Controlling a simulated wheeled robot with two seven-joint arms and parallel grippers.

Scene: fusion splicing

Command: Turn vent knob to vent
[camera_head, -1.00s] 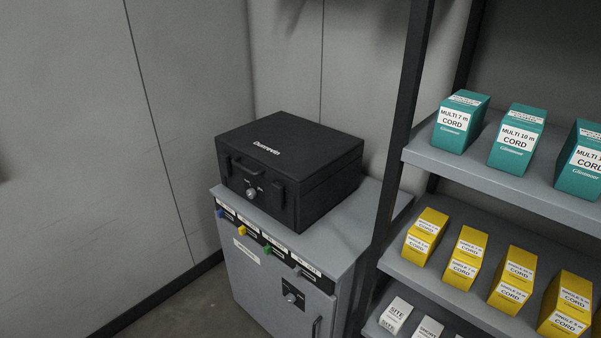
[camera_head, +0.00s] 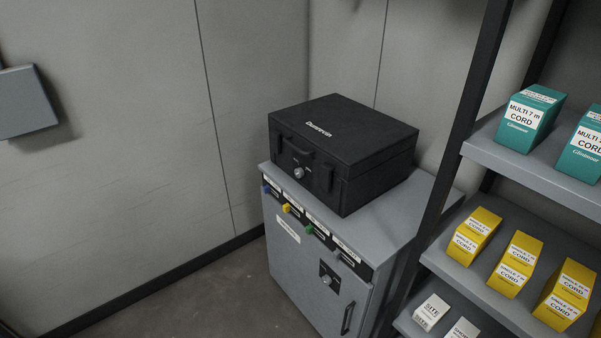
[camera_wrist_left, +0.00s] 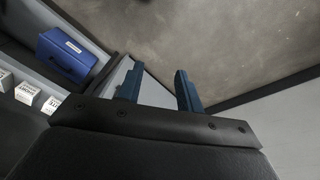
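A round silver knob (camera_head: 298,173) sits on the front of a black case (camera_head: 345,150), between its latches. The small lettering around this knob is too small to read. The case is closed and stands on a grey cabinet (camera_head: 290,252). Another silver knob (camera_head: 326,281) is on a black plate on the cabinet front, above a dark handle. I cannot tell which is the vent knob. My right gripper is not in view.
A shelf rack with teal boxes (camera_head: 528,118), yellow boxes (camera_head: 515,264) and white boxes (camera_head: 431,312) stands right of the cabinet. A grey box (camera_head: 25,100) is on the left wall. A blue case (camera_wrist_left: 67,54) shows in the left wrist view. The floor left of the cabinet is clear.

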